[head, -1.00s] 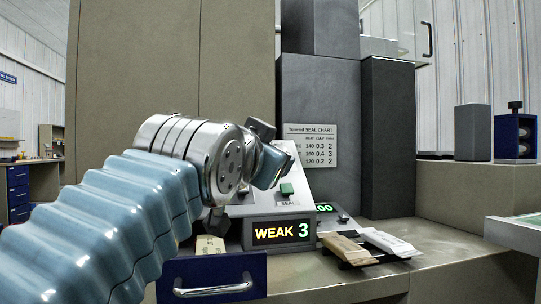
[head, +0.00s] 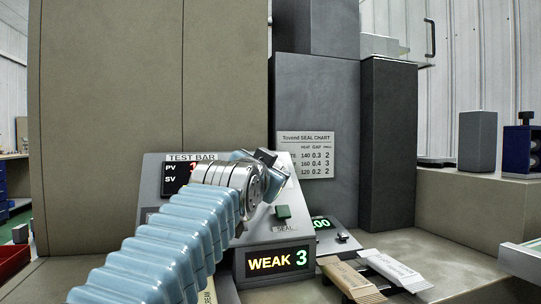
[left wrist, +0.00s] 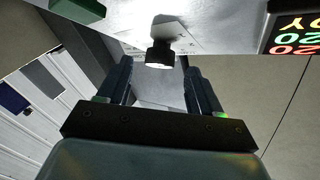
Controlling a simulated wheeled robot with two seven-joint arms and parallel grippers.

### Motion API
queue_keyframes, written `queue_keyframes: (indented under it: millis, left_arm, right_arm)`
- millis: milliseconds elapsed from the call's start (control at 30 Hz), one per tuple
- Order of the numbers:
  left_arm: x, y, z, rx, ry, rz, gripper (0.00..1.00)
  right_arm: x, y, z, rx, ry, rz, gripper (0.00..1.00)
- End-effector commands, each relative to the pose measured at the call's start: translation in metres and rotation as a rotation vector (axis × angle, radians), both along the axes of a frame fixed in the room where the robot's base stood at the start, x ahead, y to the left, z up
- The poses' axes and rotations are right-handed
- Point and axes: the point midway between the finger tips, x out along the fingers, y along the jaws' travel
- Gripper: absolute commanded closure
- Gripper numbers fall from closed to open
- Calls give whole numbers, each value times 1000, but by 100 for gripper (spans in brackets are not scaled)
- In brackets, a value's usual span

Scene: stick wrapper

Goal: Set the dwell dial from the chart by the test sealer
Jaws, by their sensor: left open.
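The test sealer (head: 150,190) has a sloped grey panel marked TEST BAR, partly hidden behind my left arm. Its front display (head: 278,261) reads WEAK 3, and a green SEAL button (head: 283,211) sits on the panel. The seal chart (head: 305,155) hangs behind it, with columns of figures including 140 0.3 2, 160 0.4 3 and 120 0.2 2; the row names are hard to read. My left gripper (head: 270,172) is over the panel. In the left wrist view its fingers (left wrist: 157,68) are open, with a dark knob (left wrist: 160,56) between and just beyond the tips. My right gripper is out of view.
Two wrappers, one tan (head: 349,280) and one white (head: 396,270), lie on the counter right of the sealer. A small device with a green readout (head: 322,223) stands beside it. Dark grey columns (head: 388,145) rise behind. A red bin (head: 12,262) is at far left.

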Motion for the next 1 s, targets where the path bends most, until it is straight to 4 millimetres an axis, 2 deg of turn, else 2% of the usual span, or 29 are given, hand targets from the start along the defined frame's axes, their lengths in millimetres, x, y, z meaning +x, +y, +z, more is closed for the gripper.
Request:
queue_keyframes:
  millis: [33, 200, 567, 900, 1000]
  left_arm:
    - [8, -1, 3, 1, 1, 3, 35]
    - [23, -5, 1, 0, 0, 1, 35]
    - [27, -6, -1, 0, 0, -1, 36]
    - [27, -6, 0, 0, 0, -1, 89]
    - [27, -6, 0, 1, 1, -2, 91]
  right_arm:
    - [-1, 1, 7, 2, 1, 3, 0]
    - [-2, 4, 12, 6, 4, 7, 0]
    - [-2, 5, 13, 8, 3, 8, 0]
    - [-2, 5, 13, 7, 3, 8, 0]
    - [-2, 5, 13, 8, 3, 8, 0]
